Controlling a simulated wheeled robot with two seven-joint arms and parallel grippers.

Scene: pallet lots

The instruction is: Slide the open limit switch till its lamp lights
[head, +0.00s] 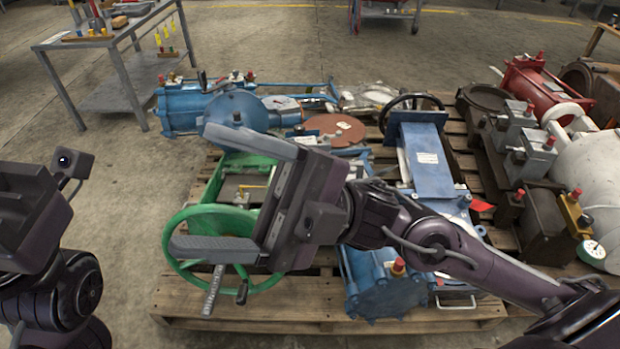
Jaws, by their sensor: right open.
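I cannot make out for certain which part is the open limit switch, and no lit lamp is clear. A green valve (205,190) with a large green handwheel lies at the pallet's front left. A threaded rod (213,290) sticks out at the wheel's front. A small yellow piece (255,187) shows on the valve, between my fingers in the picture. My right gripper (190,188) is open and empty in front of the valve, its fingers wide apart. It hides part of the valve and wheel. My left gripper (32,215) is at the left edge; its fingers do not show.
The wooden pallet (255,318) is crowded. A blue actuator (195,108) lies at the back left, a blue gate valve (425,155) in the middle, a blue cylinder (385,285) in front. Grey boxes with red caps (515,122) stand right. A workbench (110,45) stands back left; floor left is clear.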

